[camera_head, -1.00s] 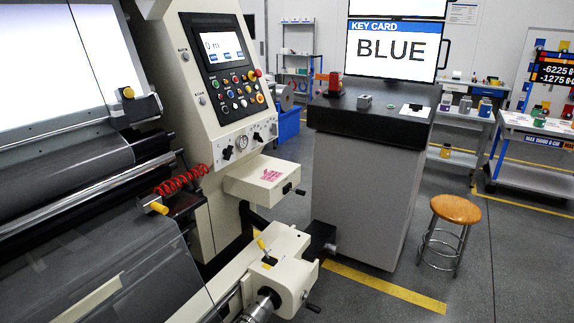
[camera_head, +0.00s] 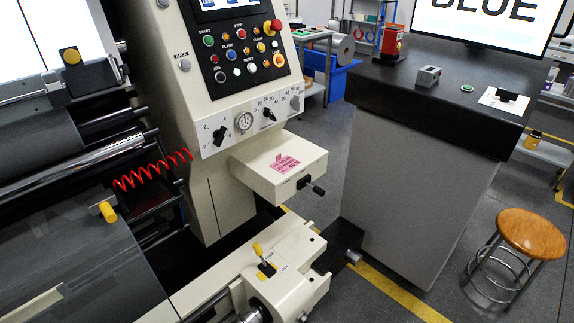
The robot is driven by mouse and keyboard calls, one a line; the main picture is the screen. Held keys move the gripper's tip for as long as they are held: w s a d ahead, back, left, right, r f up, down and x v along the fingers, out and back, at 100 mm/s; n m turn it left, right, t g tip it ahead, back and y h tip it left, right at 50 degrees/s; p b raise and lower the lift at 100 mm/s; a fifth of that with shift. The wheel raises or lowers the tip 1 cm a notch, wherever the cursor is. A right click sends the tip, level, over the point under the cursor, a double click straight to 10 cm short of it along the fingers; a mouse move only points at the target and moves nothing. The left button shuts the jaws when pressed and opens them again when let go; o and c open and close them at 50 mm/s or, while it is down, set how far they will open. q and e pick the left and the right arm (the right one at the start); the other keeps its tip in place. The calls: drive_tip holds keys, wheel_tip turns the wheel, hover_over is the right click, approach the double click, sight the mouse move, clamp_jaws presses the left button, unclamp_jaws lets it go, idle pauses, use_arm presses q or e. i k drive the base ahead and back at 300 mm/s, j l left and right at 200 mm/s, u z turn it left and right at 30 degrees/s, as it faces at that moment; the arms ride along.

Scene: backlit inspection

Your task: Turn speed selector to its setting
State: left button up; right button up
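A white selector strip (camera_head: 252,119) runs along the bottom of the machine's control panel in the head view. A black selector knob (camera_head: 219,122) sits at its left end, with small numbers around it. A second black knob (camera_head: 268,114) sits right of the round gauge (camera_head: 243,121), also with numbers around it. A grey knob (camera_head: 295,102) is at the strip's right end. I cannot read which of these is the speed selector or its setting. Neither of my grippers shows in this view.
Coloured push buttons (camera_head: 228,53) fill the black panel above. A cream box with a pink note (camera_head: 284,162) juts out below the strip. A dark-topped counter (camera_head: 435,95) stands at right, with a wooden stool (camera_head: 532,232) beside it. Floor shows between machine and counter.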

sight(267, 112)
drive_tip(key=u, duration=0.45)
drive_tip(key=i+l+u, duration=0.25)
drive_tip(key=l+u, duration=0.25)
drive_tip(key=l, duration=0.25)
drive_tip(key=i+l+u, duration=0.25)
drive_tip(key=l, duration=0.15)
drive_tip(key=l+u, duration=0.25)
drive_tip(key=l, duration=0.15)
